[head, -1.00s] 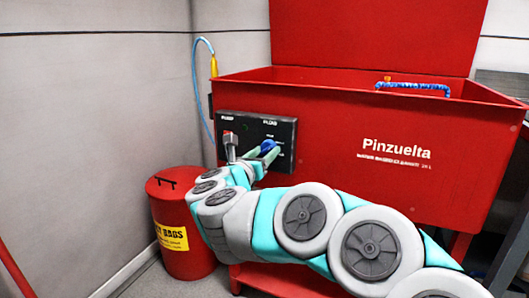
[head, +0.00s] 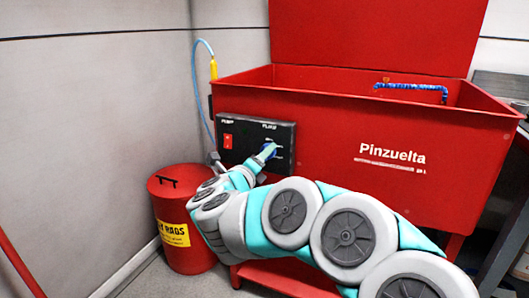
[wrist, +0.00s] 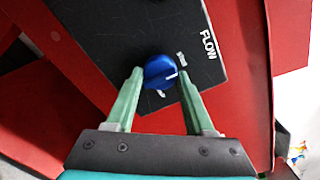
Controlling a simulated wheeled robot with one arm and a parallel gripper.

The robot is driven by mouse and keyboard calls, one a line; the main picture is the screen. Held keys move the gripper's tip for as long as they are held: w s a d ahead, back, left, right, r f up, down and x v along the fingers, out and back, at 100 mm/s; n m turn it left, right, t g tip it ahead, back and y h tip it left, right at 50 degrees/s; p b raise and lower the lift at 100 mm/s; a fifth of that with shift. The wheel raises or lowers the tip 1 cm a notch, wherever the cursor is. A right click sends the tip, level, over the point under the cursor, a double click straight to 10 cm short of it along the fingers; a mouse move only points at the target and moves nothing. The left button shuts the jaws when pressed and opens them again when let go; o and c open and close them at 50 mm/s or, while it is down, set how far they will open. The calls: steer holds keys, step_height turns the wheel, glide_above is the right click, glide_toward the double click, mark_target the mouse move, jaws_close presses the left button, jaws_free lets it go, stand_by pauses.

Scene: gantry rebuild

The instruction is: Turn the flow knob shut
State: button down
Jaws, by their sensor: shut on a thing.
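The blue flow knob (wrist: 160,72) is on a black control panel (head: 285,163) on the front of the red parts washer. In the wrist view the knob sits between the two green fingertips of my gripper (wrist: 158,80), which is shut on it. A white pointer line on the knob points toward the right and slightly up, close to a small white mark near the word FLOW. In the head view my gripper (head: 262,153) reaches the panel and partly covers the knob (head: 268,148).
A red pump switch (head: 228,141) is on the panel's left part. A red rag can (head: 180,185) stands on the floor below left. The washer basin (head: 330,80) is open above, with a blue hose (head: 410,87) inside.

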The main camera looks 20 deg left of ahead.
steer(key=shift+n, duration=0.6)
steer(key=shift+c, duration=1.4)
jaws_free()
steer(key=s, duration=0.7)
steer(key=shift+s+a, duration=0.3)
steer(key=shift+s, duration=0.1)
